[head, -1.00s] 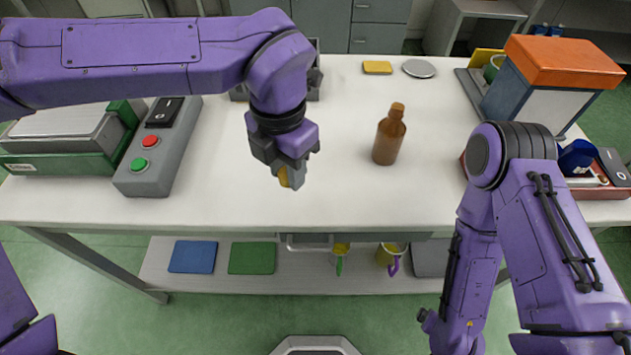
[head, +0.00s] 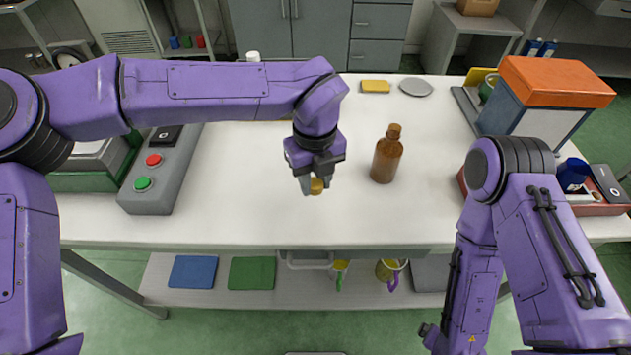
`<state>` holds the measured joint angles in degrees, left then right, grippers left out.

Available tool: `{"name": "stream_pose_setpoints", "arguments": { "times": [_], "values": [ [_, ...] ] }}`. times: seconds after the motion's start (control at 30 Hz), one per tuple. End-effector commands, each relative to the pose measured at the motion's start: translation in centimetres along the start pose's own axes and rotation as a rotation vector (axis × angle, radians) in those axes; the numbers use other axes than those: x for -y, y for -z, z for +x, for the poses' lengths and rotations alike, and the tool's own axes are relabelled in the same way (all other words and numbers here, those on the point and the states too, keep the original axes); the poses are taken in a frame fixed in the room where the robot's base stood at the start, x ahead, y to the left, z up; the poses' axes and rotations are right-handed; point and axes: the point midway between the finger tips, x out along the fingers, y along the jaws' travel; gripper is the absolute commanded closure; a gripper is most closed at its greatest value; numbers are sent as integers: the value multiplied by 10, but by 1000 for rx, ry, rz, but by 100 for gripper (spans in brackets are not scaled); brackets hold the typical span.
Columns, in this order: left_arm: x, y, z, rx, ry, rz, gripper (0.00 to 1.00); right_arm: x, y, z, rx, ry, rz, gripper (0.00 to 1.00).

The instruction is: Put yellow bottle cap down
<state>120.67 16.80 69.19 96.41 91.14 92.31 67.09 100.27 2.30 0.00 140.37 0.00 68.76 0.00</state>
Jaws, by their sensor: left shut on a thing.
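The yellow bottle cap (head: 316,186) is between the fingertips of my left gripper (head: 314,184). The gripper is shut on it and points down over the middle of the white table (head: 250,215). I cannot tell whether the cap touches the table top. A brown bottle (head: 386,155) stands upright to the right of the gripper, apart from it.
A grey box with red and green buttons (head: 159,172) is on the left of the table. A yellow block (head: 375,86) and a grey disc (head: 415,86) lie at the back. An orange-topped machine (head: 545,100) and a red tray (head: 604,209) are at the right. The front middle is clear.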

Motion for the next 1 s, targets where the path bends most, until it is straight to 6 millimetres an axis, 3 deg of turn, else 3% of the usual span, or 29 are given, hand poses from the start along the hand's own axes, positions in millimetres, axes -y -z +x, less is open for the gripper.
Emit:
{"name": "stream_pose_setpoints", "arguments": {
  "times": [0.27,0.4,0.77,0.8,0.87,1.0],
  "values": [
    [9,-21,27,0,-1,1,100,-1,3,-8,0,0,0,4],
    [8,-19,53,-2,-1,2,100,-1,4,-9,0,0,0,4],
    [9,-19,60,1,2,1,100,-1,3,-6,0,0,0,4],
    [9,-19,60,1,2,1,61,-1,3,-7,0,0,0,4],
    [9,-19,59,1,2,1,42,-1,3,-7,0,0,0,4],
    [9,-19,59,1,1,1,42,-1,3,-7,0,0,0,4]
  ]
}}
